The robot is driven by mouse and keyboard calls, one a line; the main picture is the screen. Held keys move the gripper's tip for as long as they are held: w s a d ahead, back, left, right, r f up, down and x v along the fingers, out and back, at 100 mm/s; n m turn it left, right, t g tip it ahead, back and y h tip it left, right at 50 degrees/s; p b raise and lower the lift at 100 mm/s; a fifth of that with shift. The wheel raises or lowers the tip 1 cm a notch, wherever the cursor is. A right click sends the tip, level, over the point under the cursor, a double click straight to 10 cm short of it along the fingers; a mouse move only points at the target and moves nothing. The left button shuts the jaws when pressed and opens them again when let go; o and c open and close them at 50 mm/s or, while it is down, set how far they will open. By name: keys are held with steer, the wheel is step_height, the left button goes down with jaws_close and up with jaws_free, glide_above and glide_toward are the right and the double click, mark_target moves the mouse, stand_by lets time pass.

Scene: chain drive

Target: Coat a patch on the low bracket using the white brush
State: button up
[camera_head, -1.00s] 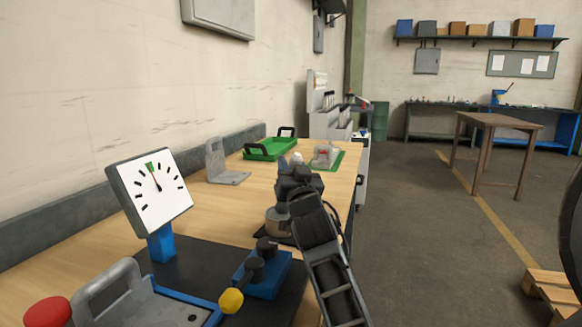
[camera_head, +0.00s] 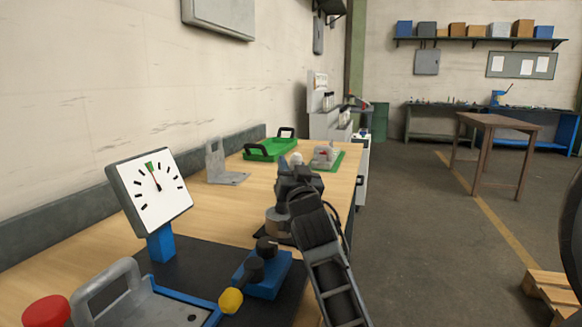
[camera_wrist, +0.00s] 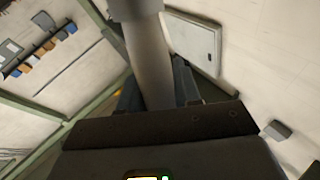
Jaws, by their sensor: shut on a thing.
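My gripper (camera_wrist: 158,92) is shut on a pale grey-white shaft with a wider collar, which I take for the white brush (camera_wrist: 150,60); its bristle end is out of the wrist view. In the head view my gripper (camera_head: 298,172) is above the right side of the bench, with a small white rounded end (camera_head: 296,158) showing just beyond it. An upright L-shaped grey bracket (camera_head: 216,164) stands on the bench to the left, apart from the gripper. I take it for the low bracket. No coated patch can be made out on it.
A green tray (camera_head: 264,152) and a grey part on a green mat (camera_head: 326,158) lie farther back. A dial gauge (camera_head: 152,192), a blue block (camera_head: 266,280) and a handled grey fixture (camera_head: 130,300) occupy the near bench (camera_head: 205,215). Bare wood lies between bracket and arm.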

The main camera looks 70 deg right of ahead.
steer(key=shift+f, duration=0.15)
steer(key=shift+r+p, duration=2.8)
steer(key=shift+r, duration=0.85)
steer(key=shift+f, duration=0.1)
